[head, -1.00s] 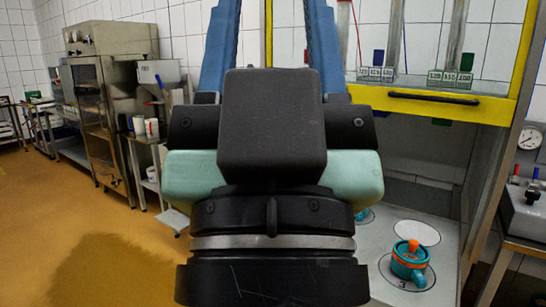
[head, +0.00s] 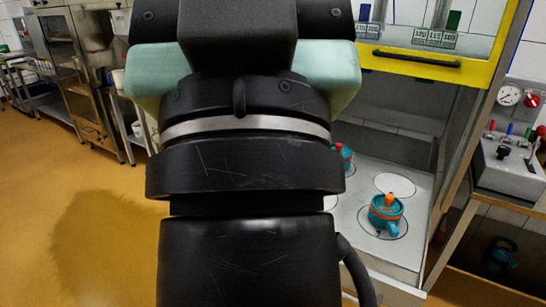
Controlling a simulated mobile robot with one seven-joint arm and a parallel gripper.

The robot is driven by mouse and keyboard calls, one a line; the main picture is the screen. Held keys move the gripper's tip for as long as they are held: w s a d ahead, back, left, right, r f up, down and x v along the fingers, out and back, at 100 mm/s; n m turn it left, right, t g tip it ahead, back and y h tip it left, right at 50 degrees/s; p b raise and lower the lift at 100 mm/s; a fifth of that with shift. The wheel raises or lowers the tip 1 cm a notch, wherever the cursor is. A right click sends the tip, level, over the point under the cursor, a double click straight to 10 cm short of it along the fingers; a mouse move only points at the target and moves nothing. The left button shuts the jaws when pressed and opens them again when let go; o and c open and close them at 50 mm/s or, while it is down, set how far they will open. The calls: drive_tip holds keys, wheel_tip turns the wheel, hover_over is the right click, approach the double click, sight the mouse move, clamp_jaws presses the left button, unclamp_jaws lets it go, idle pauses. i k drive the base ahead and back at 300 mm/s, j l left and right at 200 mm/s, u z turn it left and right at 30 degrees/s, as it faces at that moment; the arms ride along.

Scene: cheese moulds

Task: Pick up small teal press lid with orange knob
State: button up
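A teal mould with an orange band (head: 382,222) stands on a marked circle on the pale work surface, right of my arm. A teal lid with an orange knob (head: 388,203) sits on top of it. A second teal piece with a red-orange knob (head: 345,154) stands further back, partly hidden behind my arm. I cannot tell which lid is the smaller. My gripper (head: 240,35) fills the top middle, seen from behind as a black body with mint-green sides. Its fingers are out of the frame, and it is apart from the moulds.
The pale work surface (head: 375,258) has an empty white disc (head: 395,185). A yellow-framed raised screen with a black handle (head: 417,58) hangs above. A grey control box (head: 508,165) stands at the right, with a dim teal item (head: 502,252) below. Orange floor is open at left.

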sight(387, 204)
drive_tip(key=z, duration=0.2)
drive_tip(key=i+j+z, duration=0.15)
drive_tip(key=i+z, duration=0.2)
drive_tip(key=z, duration=0.15)
drive_tip(key=i+j+z, duration=0.3)
drive_tip(key=z, duration=0.2)
drive_tip(key=i+j+z, duration=0.25)
drive_tip(key=j+z, duration=0.25)
drive_tip(key=i+j, duration=0.6)
drive_tip(key=j, duration=0.25)
drive_tip(key=i+j+z, duration=0.1)
drive_tip(key=i+j, duration=0.25)
